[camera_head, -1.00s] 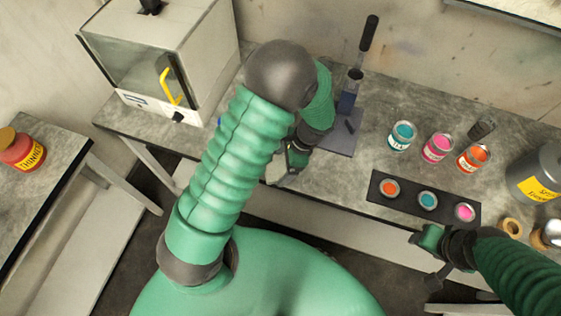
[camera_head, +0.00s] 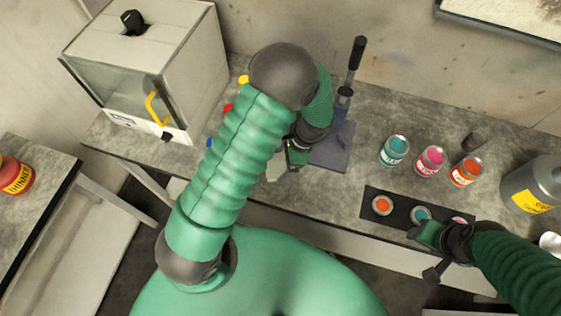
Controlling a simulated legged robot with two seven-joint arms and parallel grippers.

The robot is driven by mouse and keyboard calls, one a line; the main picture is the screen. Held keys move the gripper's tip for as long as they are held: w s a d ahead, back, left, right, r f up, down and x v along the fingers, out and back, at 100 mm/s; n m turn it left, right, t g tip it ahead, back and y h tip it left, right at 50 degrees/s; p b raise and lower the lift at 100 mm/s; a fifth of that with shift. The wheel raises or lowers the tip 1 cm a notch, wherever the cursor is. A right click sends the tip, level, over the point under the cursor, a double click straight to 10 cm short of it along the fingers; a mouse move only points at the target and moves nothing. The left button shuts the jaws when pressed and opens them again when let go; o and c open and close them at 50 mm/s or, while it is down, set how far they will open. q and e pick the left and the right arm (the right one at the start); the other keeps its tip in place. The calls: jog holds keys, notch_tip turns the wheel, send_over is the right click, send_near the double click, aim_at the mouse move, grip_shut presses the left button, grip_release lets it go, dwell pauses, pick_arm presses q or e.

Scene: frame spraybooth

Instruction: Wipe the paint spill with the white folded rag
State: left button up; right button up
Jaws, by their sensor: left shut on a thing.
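My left gripper (camera_head: 293,158) is low over the front of the workbench, just left of the dark press base, and partly hidden by my own arm. It is shut on a pale cloth-like piece, apparently the white folded rag (camera_head: 274,168), of which only a small part shows. Small yellow (camera_head: 243,80), red (camera_head: 228,107) and blue (camera_head: 210,142) spots show on the bench beside my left arm; I cannot tell whether any is the paint spill. My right gripper (camera_head: 418,234) is at the front edge of the dark strip; its jaw state is unclear.
A lever press (camera_head: 345,95) stands behind the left gripper. Teal (camera_head: 395,150), pink (camera_head: 430,160) and orange (camera_head: 466,170) cans stand to the right. A dark strip (camera_head: 393,203) holds small pots. A cabinet (camera_head: 190,50) stands left; a grey canister (camera_head: 535,180) stands far right.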

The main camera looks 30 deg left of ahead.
pick_arm(q)
jog(key=shift+w+a+r+p, duration=0.2)
jog(key=shift+r+p, duration=0.2)
jog(key=shift+r, duration=0.2)
jog(key=shift+w+a+r+p, duration=0.15)
jog(key=shift+r+p, duration=0.25)
jog(key=shift+r, duration=0.2)
jog(key=r+p, duration=0.1)
jog(key=s+r+p, duration=0.1)
jog(key=shift+r, duration=0.35)
jog(key=shift+r+p, duration=0.4)
jog(key=shift+p+v, duration=0.9)
jog(key=shift+v, duration=0.05)
jog(key=shift+a+r, duration=0.1)
jog(key=shift+r, duration=0.05)
jog(key=shift+s+a, duration=0.15)
jog(key=shift+s, duration=0.05)
jog(key=shift+w, duration=0.1)
